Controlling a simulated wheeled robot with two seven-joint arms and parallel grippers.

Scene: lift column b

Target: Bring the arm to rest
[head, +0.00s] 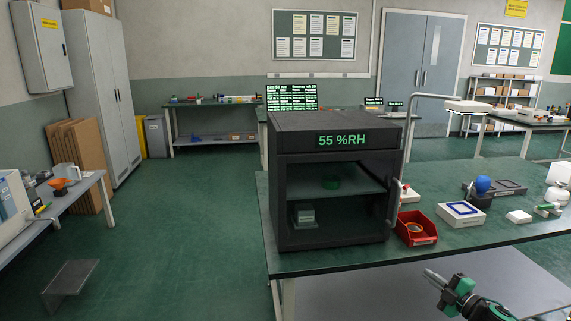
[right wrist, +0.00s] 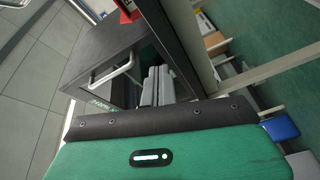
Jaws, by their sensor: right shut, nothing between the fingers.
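My right gripper (head: 432,275) shows at the lower right of the head view, with its arm coming in from the bottom right corner. Its fingers are together, with nothing between them. It is in front of the green-topped table (head: 330,262), below the table's front edge in the picture, and appears apart from it. My left gripper and left arm are not in the head view. In the right wrist view I cannot make out the fingertips.
A dark cabinet (head: 337,143) reading 55 %RH stands on the table, with a handle at its right. A red bin (head: 416,229) and a white-and-blue block (head: 461,213) stand to its right. Open green floor (head: 190,230) lies left. The wrist view shows a dark handled unit (right wrist: 100,58).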

